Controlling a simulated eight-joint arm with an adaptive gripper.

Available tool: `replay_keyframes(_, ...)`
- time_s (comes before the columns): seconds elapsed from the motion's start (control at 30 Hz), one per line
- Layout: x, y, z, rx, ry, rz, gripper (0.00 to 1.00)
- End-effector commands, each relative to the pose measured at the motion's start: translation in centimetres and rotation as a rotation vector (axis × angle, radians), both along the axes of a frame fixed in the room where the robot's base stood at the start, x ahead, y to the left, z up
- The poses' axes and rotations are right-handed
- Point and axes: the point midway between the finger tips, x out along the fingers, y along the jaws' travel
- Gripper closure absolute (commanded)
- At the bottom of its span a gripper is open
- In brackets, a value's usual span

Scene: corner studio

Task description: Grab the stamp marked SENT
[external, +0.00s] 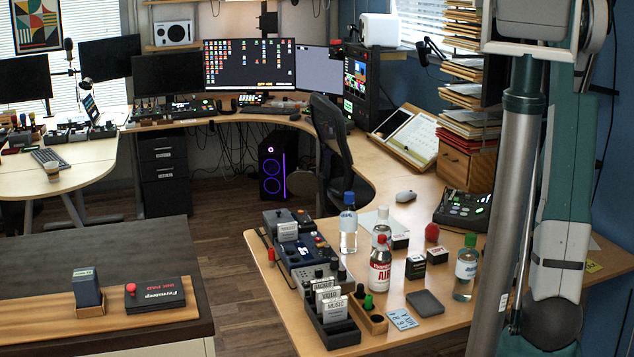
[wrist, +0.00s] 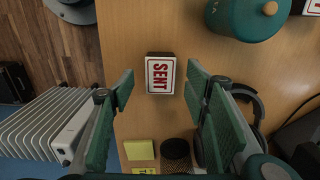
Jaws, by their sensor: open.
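The stamp marked SENT (wrist: 160,75) lies on the wooden table in the wrist view. Its white label face has red letters and a red border, with a dark body edge behind it. My gripper (wrist: 160,85) is open, one green finger on each side of the stamp, with a gap on both sides. I cannot tell how far above the stamp the fingers are. In the external view my arm fills the right side, and my gripper is out of sight. I cannot make out the SENT stamp there.
In the wrist view, a teal lidded pot (wrist: 244,18) stands above right of the stamp. Black headphones (wrist: 245,100) lie right, behind my finger. Yellow notes (wrist: 139,150) and a dark mesh cup (wrist: 175,152) are below. The table's edge and a white heater (wrist: 45,120) are left.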

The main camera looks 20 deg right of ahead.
Motion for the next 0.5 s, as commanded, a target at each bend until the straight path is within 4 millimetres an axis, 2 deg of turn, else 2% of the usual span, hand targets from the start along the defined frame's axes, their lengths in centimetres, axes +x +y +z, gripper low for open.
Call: replay_keyframes(0.5,-0.01,-0.08,-0.68,0.000,0.000,0.000,0.54)
